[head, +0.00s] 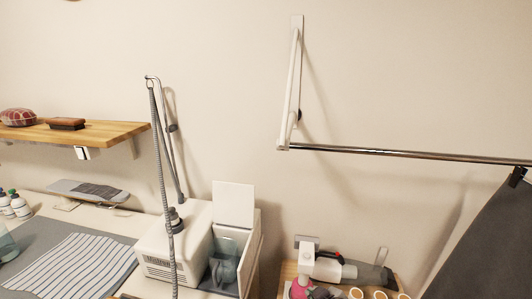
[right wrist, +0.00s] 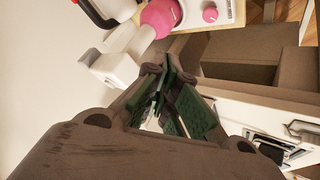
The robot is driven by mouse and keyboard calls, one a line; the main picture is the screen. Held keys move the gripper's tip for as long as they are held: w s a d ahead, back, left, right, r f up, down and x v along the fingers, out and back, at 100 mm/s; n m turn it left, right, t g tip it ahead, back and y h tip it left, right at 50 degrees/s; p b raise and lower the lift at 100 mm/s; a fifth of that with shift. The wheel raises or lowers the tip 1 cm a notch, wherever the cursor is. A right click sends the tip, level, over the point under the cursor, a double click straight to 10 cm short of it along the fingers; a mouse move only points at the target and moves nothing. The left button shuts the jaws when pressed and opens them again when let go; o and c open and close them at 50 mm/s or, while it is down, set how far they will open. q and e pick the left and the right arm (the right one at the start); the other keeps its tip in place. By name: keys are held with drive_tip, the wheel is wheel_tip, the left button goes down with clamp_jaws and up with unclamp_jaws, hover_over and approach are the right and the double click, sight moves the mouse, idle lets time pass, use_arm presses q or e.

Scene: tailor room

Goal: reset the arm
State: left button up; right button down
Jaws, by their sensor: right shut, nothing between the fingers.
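My right gripper (right wrist: 170,82) shows in the right wrist view, with its dark fingers and green pads close together. It is shut and holds nothing. Beyond the fingertips are a pink rounded part (right wrist: 159,18) and a white device (right wrist: 116,68). I cannot tell whether the fingers touch them. Neither of my grippers shows in the head view.
A white machine (head: 172,250) with a grey hose (head: 159,140) stands on the left-hand table. A wooden shelf (head: 100,132), a white wall bracket (head: 290,90) and a metal rail (head: 400,155) stick out from the wall. Dark cloth (head: 490,240) hangs right.

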drive_tip(key=s+d+f+m+g+h, duration=0.1)
drive_tip(key=s+d+f+m+g, duration=0.2)
drive_tip(key=s, duration=0.4)
drive_tip(key=s+d+f+m+g+h, duration=0.1)
drive_tip(key=s+d+f+m+g, duration=0.2)
drive_tip(key=s+d, duration=0.35)
wheel_tip(320, 180, down, 34)
drive_tip(key=s, duration=0.3)
drive_tip(key=s+d+f+g, duration=0.1)
drive_tip(key=s+d+f, duration=0.2)
drive_tip(key=s+f, duration=1.7)
drive_tip(key=shift+s, duration=1)
drive_tip(key=shift+d, duration=0.1)
